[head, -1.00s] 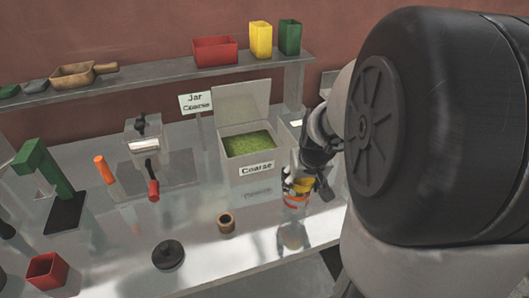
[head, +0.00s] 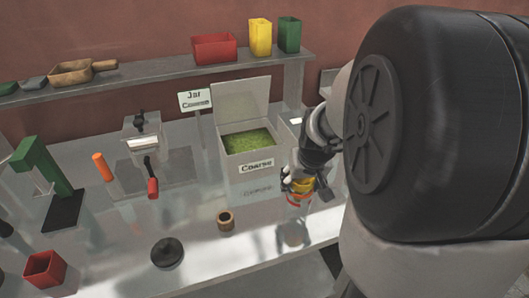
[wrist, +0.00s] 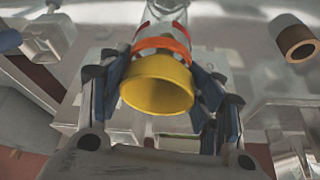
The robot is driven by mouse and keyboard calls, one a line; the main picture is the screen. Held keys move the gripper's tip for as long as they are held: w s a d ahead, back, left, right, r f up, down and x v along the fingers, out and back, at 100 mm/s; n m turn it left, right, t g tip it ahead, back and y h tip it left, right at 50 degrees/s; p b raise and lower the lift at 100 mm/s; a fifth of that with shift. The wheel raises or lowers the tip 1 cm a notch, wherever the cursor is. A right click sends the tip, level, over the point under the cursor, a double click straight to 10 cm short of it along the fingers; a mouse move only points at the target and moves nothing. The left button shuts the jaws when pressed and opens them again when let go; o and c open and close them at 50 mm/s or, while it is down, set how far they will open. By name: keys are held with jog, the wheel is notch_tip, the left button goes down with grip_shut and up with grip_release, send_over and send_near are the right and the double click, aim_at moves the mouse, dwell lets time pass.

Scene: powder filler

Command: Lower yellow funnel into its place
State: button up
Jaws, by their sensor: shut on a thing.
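The yellow funnel (wrist: 158,84) is between the two dark fingers of my gripper (wrist: 160,68) in the wrist view, its wide mouth facing the camera. It also shows as a small yellow patch in the head view (head: 303,186), partly covered by my gripper (head: 299,184). My gripper is shut on it. Just beyond the funnel is an orange ring (wrist: 163,44), at the upper part of what looks like a clear jar (wrist: 160,22). I cannot tell whether the funnel touches the ring; its lower end is hidden.
A clear box labelled Coarse (head: 258,168), with green powder and a raised lid, stands just left of my gripper. A small brown ring (head: 225,221) and a black round weight (head: 168,253) sit on the table further left. Open tabletop lies between them.

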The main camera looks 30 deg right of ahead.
jog(key=o, duration=0.8)
jog(key=shift+s+f, duration=0.1)
jog(key=shift+f, duration=0.1)
jog(key=o, duration=0.5)
jog(key=shift+r, duration=0.15)
jog(key=shift+c, duration=0.2)
